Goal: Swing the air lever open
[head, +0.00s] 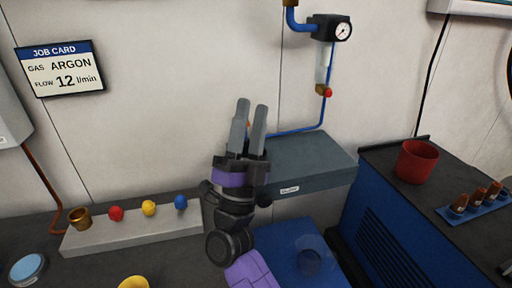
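My gripper (251,104) is in the middle of the head view, pointing up in front of the wall. Its two grey fingers stand a little apart, with a narrow gap between them. A small orange-brown bit (248,125) shows in that gap, where the blue air pipe (300,131) runs behind the fingers; I cannot tell whether it is touched. A brass fitting with a red end (327,92) sits on the pipe under the gauge (342,30), up and right of my gripper. No lever handle is clearly visible; part of the pipe's left end is hidden by my gripper.
A grey-blue box (315,158) stands right of my gripper. A red cup (416,161) and a blue rack (480,204) are on the right cabinet. A grey ledge (133,234) with coloured knobs lies left. The wall above my gripper is clear.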

